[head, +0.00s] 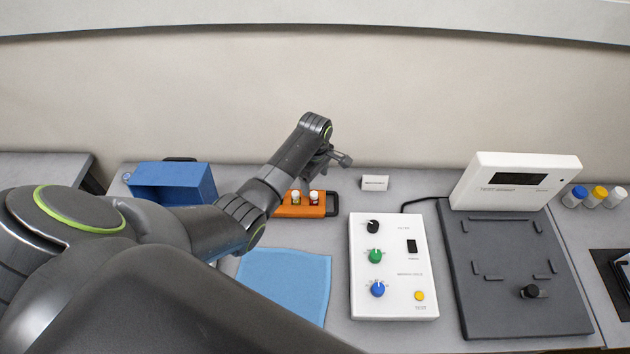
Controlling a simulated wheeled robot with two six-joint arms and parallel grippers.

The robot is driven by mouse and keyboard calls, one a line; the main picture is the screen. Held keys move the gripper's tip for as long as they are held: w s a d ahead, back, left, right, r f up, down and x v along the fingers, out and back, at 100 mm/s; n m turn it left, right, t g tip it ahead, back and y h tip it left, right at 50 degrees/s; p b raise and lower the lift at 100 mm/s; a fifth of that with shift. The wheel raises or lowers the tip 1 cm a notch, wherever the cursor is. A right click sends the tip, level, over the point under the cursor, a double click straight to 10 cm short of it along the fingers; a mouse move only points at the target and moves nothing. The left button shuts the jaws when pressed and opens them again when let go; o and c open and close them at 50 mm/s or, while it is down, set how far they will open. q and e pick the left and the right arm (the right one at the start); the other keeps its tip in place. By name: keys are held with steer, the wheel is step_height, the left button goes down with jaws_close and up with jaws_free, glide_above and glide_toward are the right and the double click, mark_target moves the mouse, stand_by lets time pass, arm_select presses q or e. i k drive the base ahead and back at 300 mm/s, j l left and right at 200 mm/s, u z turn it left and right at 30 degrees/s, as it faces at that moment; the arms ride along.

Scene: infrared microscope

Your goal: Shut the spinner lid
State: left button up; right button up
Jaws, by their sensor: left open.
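My left arm comes in from the left and reaches up across the bench. Its gripper (342,159) is in the air in front of the back wall, above and behind the orange rack. The fingers look small and partly turned away, with nothing visible between them. I cannot clearly make out a spinner or its lid; my arm covers much of the left part of the bench. My right gripper is not in view.
A blue box (172,184) stands at the back left. An orange rack (300,211) holds small vials. A blue cloth (288,279), a white control box (392,268) with knobs and a dark plate (510,262) with a white display unit (515,181) lie rightward. Capped bottles (598,201) stand far right.

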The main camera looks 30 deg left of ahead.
mark_target(184, 181)
steer(key=k+l, duration=0.5)
steer(key=k, duration=0.2)
steer(key=k+l, duration=0.45)
steer(key=k, duration=0.2)
